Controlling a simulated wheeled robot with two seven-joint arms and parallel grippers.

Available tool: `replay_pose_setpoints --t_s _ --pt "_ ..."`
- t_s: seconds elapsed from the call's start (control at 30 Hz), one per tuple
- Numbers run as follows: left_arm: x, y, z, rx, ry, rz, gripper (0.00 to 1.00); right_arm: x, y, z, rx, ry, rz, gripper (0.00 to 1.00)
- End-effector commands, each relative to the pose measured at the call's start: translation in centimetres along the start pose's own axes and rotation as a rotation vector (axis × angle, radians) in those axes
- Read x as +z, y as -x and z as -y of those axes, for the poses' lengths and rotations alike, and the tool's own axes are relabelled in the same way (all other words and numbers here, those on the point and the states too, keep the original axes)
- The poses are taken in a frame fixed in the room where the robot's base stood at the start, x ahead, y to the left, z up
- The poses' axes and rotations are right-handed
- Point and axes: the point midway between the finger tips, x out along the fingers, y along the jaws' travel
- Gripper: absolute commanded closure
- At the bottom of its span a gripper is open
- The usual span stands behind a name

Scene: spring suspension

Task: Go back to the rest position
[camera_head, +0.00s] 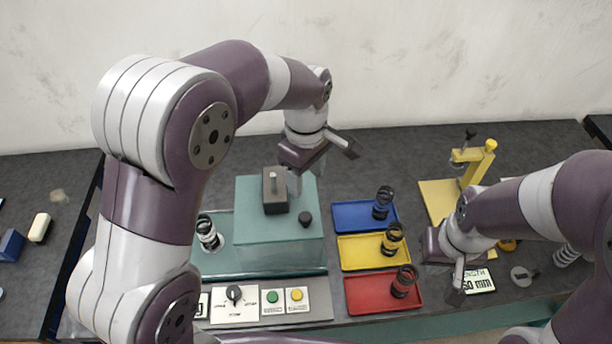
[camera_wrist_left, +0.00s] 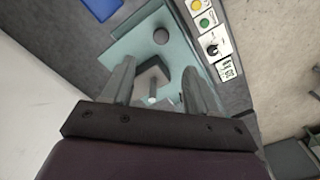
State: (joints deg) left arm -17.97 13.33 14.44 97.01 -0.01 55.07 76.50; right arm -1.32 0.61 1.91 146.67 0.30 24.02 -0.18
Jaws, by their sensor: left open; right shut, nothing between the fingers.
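My left gripper (camera_head: 296,180) hangs above the green machine block (camera_head: 260,215), beside the dark box with a light-coloured top piece (camera_head: 275,195). In the left wrist view my left gripper (camera_wrist_left: 158,85) is open, its two fingers apart, with the dark box (camera_wrist_left: 150,76) showing between and beyond them. Whether a fingertip touches the box cannot be told. My right gripper (camera_head: 455,280) is at the right, just right of the red tray, shut and empty.
Blue (camera_head: 350,215), yellow (camera_head: 360,260) and red (camera_head: 365,300) trays each hold a dark spring. Another spring (camera_head: 207,233) stands left of the block. A button panel (camera_head: 265,303) lies in front. A yellow stand (camera_head: 475,165) is at the right, with a loose spring (camera_head: 566,255) nearby.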

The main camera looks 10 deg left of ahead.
Motion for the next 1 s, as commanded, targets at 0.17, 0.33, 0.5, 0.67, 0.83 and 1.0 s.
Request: replay_pose_setpoints --t_s 0.17,0.33,0.5,0.67,0.83,1.0 --pt "0.0 -0.1 0.0 0.0 0.0 0.0 0.42 0.0 -0.1 0.0 0.0 0.0 0.001 1.0" --pt "0.0 -0.1 0.0 0.0 -0.003 0.0 0.42 0.0 -0.1 0.0 0.0 0.0 0.0 1.0" --pt "0.0 -1.4 -0.1 0.042 -0.338 -0.017 0.42 0.0 -0.1 0.0 0.0 0.0 0.0 1.0" --pt "-1.0 -7.5 6.9 0.068 -0.935 -0.066 0.42 0.4 -3.3 0.0 0.0 0.0 0.0 1.0" --pt "-1.9 -12.2 15.2 0.062 -1.117 -0.097 0.42 0.8 -6.7 0.0 0.0 0.0 0.001 1.0" --pt "-2.9 -12.5 17.0 0.064 -1.041 -0.108 0.42 0.9 -7.5 0.0 0.0 0.0 0.0 1.0"
